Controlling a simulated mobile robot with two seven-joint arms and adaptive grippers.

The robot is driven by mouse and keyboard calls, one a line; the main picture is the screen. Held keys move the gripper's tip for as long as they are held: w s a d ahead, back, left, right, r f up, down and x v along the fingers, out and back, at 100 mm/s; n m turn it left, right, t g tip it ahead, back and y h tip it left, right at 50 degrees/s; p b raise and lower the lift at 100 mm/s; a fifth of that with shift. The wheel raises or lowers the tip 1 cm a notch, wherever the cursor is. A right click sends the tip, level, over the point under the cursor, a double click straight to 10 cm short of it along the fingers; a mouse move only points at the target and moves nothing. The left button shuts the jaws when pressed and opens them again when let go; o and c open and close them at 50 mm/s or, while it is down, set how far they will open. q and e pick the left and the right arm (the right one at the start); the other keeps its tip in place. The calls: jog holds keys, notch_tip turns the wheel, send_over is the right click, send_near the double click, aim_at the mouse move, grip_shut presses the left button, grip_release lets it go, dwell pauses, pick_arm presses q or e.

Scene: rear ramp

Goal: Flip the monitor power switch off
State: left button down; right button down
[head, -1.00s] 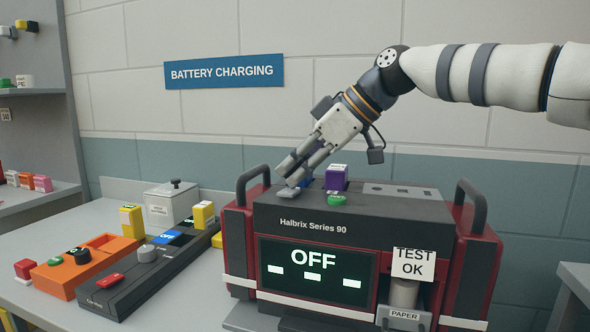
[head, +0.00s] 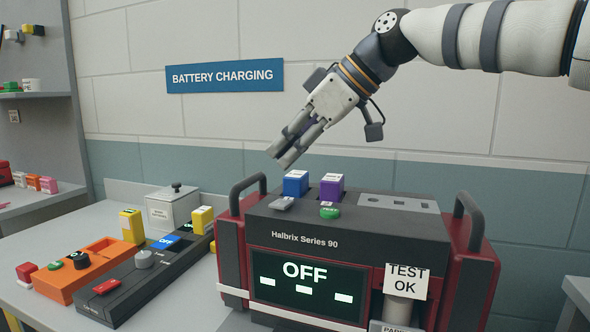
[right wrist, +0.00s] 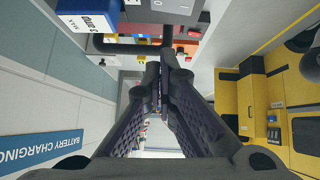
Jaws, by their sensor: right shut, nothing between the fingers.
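The monitor (head: 340,240), a red and dark grey unit marked Halbrix Series 90, stands on the bench, and its screen (head: 305,283) reads OFF. On its top left is a grey switch (head: 282,204), in front of a blue block (head: 296,183). A purple block (head: 331,188) and a green button (head: 330,213) are to the right of these. My right gripper (head: 282,160) is shut and empty, above and behind the switch, clear of the monitor. In the right wrist view its fingertips (right wrist: 163,65) meet, with the blue block (right wrist: 90,14) at upper left. My left gripper is not in view.
A black charger (head: 135,285) and an orange unit (head: 75,275) lie on the bench left of the monitor. Two handles (head: 247,190) rise at the monitor's sides. A TEST OK slip (head: 406,281) stands at its front.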

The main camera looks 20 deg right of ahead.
jog(key=d+v, duration=0.1)
jog(key=v, duration=0.8)
jog(key=shift+w+f, duration=0.25)
